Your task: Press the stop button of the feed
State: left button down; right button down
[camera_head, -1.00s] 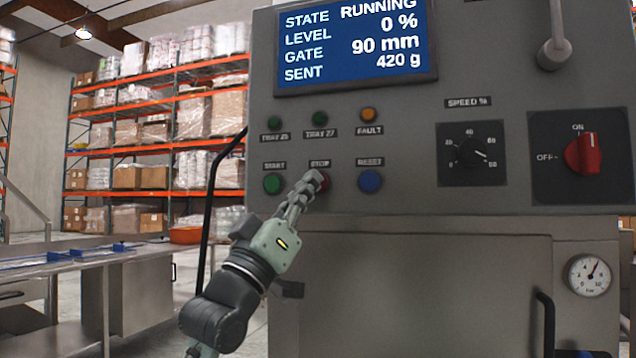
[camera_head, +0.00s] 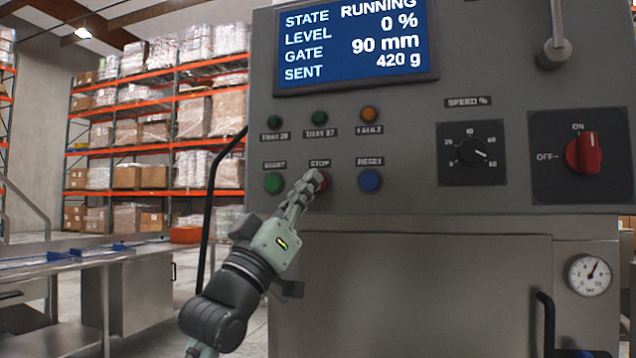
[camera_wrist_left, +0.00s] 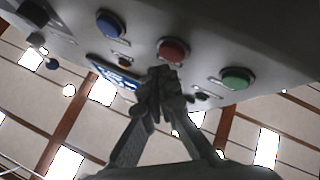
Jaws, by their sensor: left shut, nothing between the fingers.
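The red stop button (camera_head: 323,179) sits on the grey panel under the label STOP, between the green start button (camera_head: 273,184) and the blue reset button (camera_head: 370,181). My left gripper (camera_head: 314,180) is shut and empty, its fingertips in front of the stop button and covering its left part. In the left wrist view the red button (camera_wrist_left: 173,50) shows just beyond the closed fingertips (camera_wrist_left: 163,76). I cannot tell whether they touch it. The screen (camera_head: 352,42) reads STATE RUNNING, LEVEL 0 %, GATE 90 mm, SENT 420 g. My right gripper is not in view.
A speed dial (camera_head: 471,152) and a red ON/OFF switch (camera_head: 584,153) are on the panel to the right. Small lamps sit above the buttons. A black bent bar (camera_head: 212,200) stands left of the machine. A steel table (camera_head: 80,262) is at the left.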

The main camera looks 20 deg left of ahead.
pick_arm(q)
jog(key=shift+w, duration=0.45)
dwell(0.3)
jog(key=shift+w+p, duration=0.3)
jog(key=shift+w, duration=0.1)
dwell(0.4)
jog(key=shift+s, duration=0.1)
dwell(0.3)
jog(key=shift+s, duration=0.7)
jog(key=shift+s+a+p, duration=0.1)
jog(key=shift+s+p, duration=0.55)
jog(key=shift+s, duration=1.9)
